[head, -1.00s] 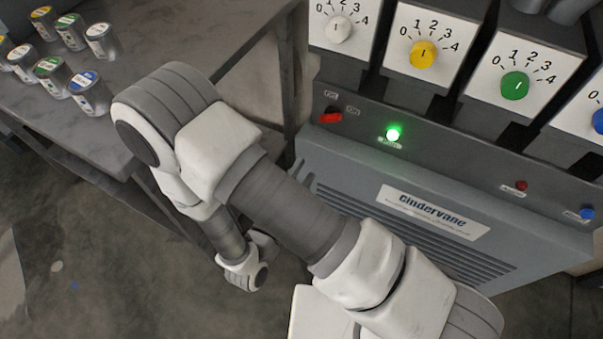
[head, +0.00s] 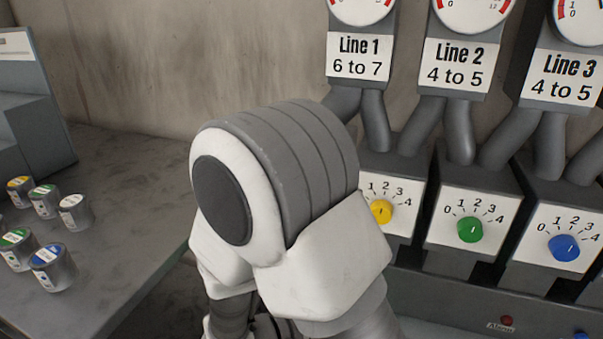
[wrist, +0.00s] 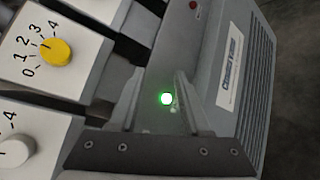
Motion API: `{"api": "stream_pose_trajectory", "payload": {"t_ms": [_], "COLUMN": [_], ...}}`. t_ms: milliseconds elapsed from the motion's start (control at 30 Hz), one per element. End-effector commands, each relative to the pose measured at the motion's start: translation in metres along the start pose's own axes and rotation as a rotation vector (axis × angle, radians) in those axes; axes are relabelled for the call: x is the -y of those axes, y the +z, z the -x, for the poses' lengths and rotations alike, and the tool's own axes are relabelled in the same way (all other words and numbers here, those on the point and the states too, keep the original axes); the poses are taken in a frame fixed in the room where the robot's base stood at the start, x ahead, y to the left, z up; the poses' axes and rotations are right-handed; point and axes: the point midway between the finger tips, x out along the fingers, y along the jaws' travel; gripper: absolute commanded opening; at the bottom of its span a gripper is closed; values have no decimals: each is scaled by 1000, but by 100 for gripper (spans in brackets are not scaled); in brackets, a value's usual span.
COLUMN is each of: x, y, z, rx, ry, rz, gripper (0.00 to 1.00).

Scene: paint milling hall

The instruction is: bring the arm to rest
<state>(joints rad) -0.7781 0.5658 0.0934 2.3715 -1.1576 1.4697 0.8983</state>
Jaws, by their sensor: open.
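My gripper (wrist: 158,79) shows in the wrist view with its two fingers apart and nothing between them. Beyond the fingers is the grey front of the machine cabinet (wrist: 225,45), with a lit green lamp (wrist: 166,99) seen between them. I cannot tell the exact distance from the fingers to the cabinet. In the head view my bent arm (head: 290,210) fills the middle, in front of the dial panels. My gripper is not visible in the head view.
A yellow knob (head: 381,211), green knob (head: 469,229) and blue knob (head: 563,247) sit on white panels at right. A white knob (wrist: 14,152) shows in the wrist view. Gauges with line signs (head: 457,66) stand above. Several paint cans (head: 52,267) stand on the left bench (head: 130,185).

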Motion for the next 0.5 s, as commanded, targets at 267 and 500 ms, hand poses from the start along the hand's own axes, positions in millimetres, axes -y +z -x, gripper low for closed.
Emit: {"api": "stream_pose_trajectory", "payload": {"t_ms": [267,500], "x": [-8,-7], "y": [66,105], "z": [-22,-19], "rx": [135,134], "ry": [-398,-719], "rz": [-161,-344], "gripper": [48,48]}}
